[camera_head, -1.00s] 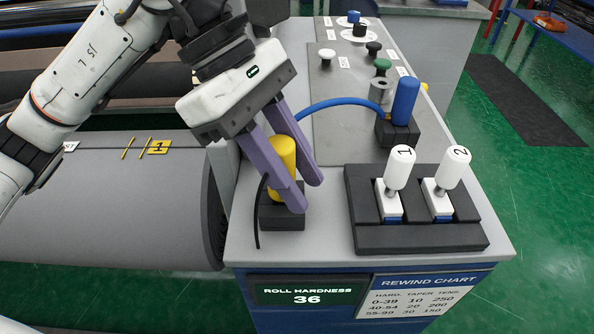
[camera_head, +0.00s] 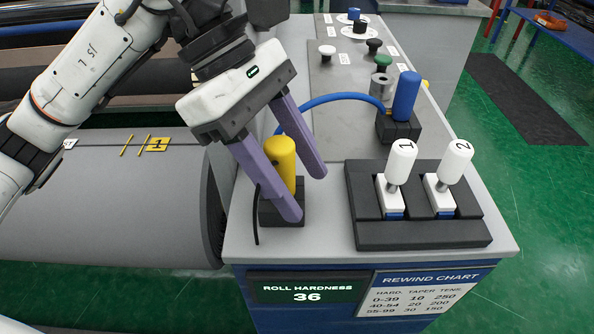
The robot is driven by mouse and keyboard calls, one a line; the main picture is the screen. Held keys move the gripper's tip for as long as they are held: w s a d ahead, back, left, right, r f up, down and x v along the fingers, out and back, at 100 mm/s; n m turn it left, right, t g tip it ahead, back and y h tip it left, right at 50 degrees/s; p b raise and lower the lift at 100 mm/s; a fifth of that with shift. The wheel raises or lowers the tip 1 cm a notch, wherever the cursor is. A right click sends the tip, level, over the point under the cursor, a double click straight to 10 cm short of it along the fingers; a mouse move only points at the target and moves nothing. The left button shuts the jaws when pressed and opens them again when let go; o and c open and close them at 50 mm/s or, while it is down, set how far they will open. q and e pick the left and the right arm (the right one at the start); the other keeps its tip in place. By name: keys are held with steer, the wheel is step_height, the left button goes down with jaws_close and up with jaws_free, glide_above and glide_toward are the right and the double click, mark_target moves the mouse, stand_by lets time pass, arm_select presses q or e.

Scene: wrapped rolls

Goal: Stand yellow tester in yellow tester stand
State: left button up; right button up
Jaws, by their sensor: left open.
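The yellow tester (camera_head: 281,160) stands upright in its black stand (camera_head: 268,218) near the front left of the grey console top. A thin black cord hangs down at the left of the stand. My left gripper (camera_head: 308,197) reaches in from the upper left. Its two purple fingers are open on either side of the tester, one in front and to the left, one to the right, with a gap visible at the right. The left finger hides part of the tester and stand. My right gripper is not in view.
A black base (camera_head: 420,233) with two white levers, marked 1 and 2, stands to the right. Behind it a blue tester (camera_head: 406,97) stands in a black block, with a blue hose near my fingers. Knobs line the back. A large grey roll (camera_head: 110,205) lies left.

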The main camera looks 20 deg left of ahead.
arm_select(q)
step_height(320, 180, up, 10)
steer(key=p, duration=0.1)
stand_by(0.4)
